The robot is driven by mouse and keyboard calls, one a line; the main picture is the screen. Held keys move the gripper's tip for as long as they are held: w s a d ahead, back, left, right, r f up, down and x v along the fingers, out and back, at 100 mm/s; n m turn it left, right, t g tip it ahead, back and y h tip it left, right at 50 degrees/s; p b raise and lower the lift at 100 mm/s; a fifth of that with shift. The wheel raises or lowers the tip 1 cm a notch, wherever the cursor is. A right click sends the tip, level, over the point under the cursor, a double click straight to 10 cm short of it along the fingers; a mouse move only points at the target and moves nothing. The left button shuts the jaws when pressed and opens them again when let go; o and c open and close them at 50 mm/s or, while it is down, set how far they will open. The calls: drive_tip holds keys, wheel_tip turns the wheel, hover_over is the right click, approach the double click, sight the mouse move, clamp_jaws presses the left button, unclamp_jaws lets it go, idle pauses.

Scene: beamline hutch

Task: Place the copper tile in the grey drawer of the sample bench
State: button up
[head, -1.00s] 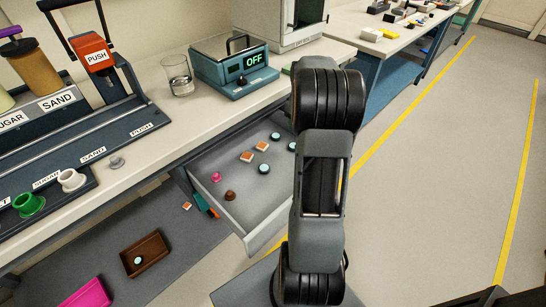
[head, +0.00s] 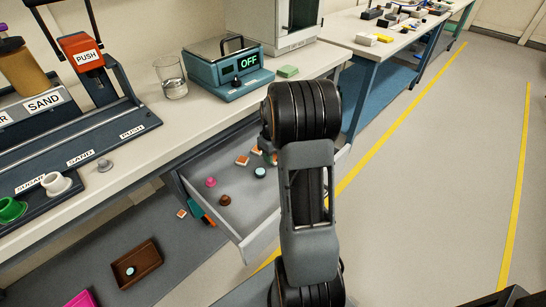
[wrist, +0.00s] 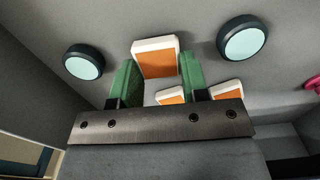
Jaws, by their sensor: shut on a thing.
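The copper tile (wrist: 155,58), an orange face with a white edge, is between the green fingertips of my gripper (wrist: 157,62) in the wrist view. My gripper is shut on it. In the head view my gripper (head: 270,156) is at the open grey drawer (head: 243,228) of the sample bench, partly hidden by my arm; I cannot make out the held tile there. Whether the tile touches the drawer floor is unclear. Two similar orange-and-white tiles (head: 242,160) lie in the drawer; they show behind my gripper in the wrist view (wrist: 225,89).
Pale-topped dark discs (wrist: 244,38), a pink knob (head: 211,182) and a brown knob (head: 225,200) share the drawer. On the bench above stand a box reading OFF (head: 224,68), a glass (head: 172,78) and a green block (head: 288,72). A brown tray (head: 150,257) sits below, left.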

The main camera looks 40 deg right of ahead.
drive_tip(key=shift+f, duration=0.4)
drive_tip(key=o, duration=0.9)
wheel_tip(320, 180, up, 12)
drive_tip(key=p, duration=0.3)
drive_tip(key=s+a+r+m+t, duration=0.1)
drive_tip(key=s+a, duration=0.6)
drive_tip(key=a, duration=0.3)
drive_tip(key=s+a+r+m+t, duration=0.1)
drive_tip(key=s+a+r+t, duration=0.1)
drive_tip(key=s+a, duration=0.5)
drive_tip(key=shift+s+a, duration=0.2)
drive_tip(key=shift+a, duration=1.25)
